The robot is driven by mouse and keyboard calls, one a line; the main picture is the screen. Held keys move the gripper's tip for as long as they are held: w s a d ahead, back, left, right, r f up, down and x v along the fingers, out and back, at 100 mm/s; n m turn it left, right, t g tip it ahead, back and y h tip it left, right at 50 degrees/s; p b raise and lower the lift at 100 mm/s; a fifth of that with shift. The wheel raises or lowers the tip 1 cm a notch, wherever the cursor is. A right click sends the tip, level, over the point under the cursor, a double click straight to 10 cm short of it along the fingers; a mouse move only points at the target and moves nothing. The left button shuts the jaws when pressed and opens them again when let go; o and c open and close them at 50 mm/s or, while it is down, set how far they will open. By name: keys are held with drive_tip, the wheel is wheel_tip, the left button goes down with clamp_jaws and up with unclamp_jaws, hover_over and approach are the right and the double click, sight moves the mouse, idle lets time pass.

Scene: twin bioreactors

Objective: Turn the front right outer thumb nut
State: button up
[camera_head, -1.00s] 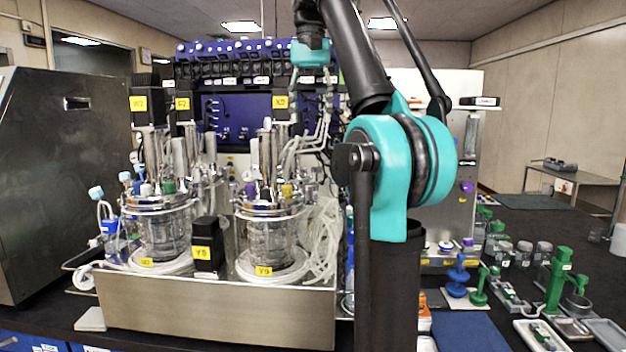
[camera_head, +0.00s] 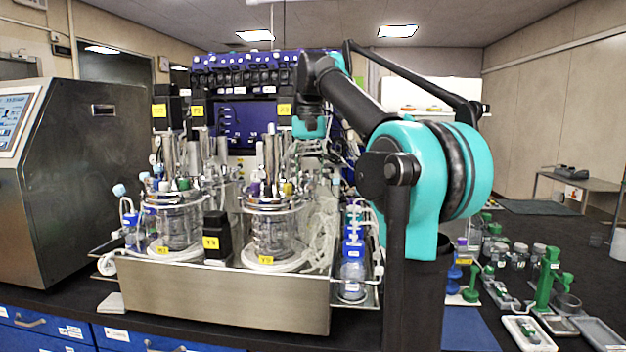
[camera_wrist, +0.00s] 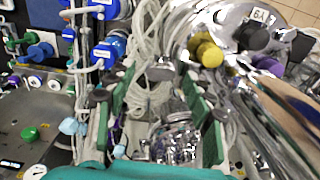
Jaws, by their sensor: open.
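The right glass vessel (camera_head: 270,228), with its metal head plate, stands in the steel tray in the head view. My gripper (camera_wrist: 156,84) is open, its two green-padded fingers spread over tubing and shiny metal fittings, with nothing clearly between them. In the head view its teal body hangs above and to the right of this vessel's top; its fingertips cannot be made out there. A yellow cap (camera_wrist: 207,50) is just beyond and right of the fingers in the wrist view. I cannot pick out the front right outer thumb nut for certain among the fittings.
The left vessel (camera_head: 172,222) and a black block (camera_head: 216,238) stand beside the right vessel. White tubing (camera_head: 325,232) crowds its right side. Blue-capped bottles (camera_wrist: 108,50) show left of the fingers in the wrist view. A steel cabinet (camera_head: 75,185) is at far left.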

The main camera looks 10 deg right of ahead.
drive_tip(key=shift+f, duration=0.4)
drive_tip(key=c, duration=1.2)
drive_tip(key=shift+o, duration=0.2)
